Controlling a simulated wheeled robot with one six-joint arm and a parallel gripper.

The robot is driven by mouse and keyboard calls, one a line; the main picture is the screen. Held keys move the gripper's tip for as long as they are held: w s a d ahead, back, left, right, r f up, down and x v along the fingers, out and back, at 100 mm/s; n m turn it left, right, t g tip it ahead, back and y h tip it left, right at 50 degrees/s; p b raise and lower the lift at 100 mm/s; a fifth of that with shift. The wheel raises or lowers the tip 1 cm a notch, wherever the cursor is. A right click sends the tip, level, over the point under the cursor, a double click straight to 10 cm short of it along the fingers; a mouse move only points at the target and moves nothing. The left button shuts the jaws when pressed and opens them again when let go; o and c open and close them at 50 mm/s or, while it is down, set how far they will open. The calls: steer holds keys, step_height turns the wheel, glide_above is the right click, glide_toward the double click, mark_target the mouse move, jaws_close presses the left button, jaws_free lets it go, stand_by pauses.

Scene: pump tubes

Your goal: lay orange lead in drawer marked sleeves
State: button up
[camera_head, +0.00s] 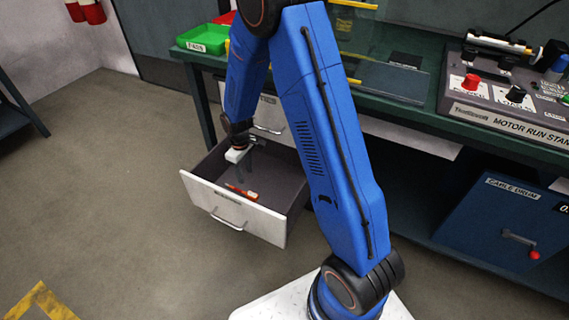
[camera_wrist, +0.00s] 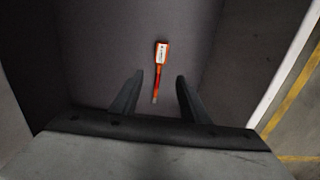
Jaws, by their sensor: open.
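The orange lead (camera_head: 242,192) lies on the floor of an open drawer (camera_head: 225,206) below the bench. It also shows in the wrist view (camera_wrist: 160,60), with a pale labelled end and a thin orange-red part pointing toward my gripper. The drawer's front carries a label too small to read in the head view. My gripper (camera_wrist: 155,95) is open and empty, above the drawer's inside. Its two dark fingers stand apart on either side of the lead's near end, with no contact visible. In the head view my gripper (camera_head: 245,162) is inside the drawer's outline.
Another drawer (camera_head: 268,118) sits closed above the open one. A green bin (camera_head: 203,38) stands on the bench's left end. A motor run stand (camera_head: 505,95) is on the right, with a blue cable drum box (camera_head: 490,215) below. Floor to the left is clear.

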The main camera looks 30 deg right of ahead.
steer(key=s+d+r+m+t, duration=0.1)
steer(key=s+d+r+m, duration=0.15)
steer(key=s+r, duration=0.65)
steer(key=s+d+r+m+t, duration=0.1)
steer(key=s+d+r, duration=0.2)
steer(key=r, duration=1.2)
steer(key=s+d+r+m+t, duration=0.1)
steer(key=s+r, duration=0.4)
steer(key=s, duration=0.6)
steer(key=s+d+r+m+t, duration=0.1)
steer(key=s+r, duration=0.4)
steer(key=s, duration=0.6)
steer(key=shift+s+d+r+m+t, duration=0.25)
steer(key=shift+d+r+m+t, duration=0.15)
steer(key=shift+d+m, duration=0.35)
steer(key=shift+a, duration=0.15)
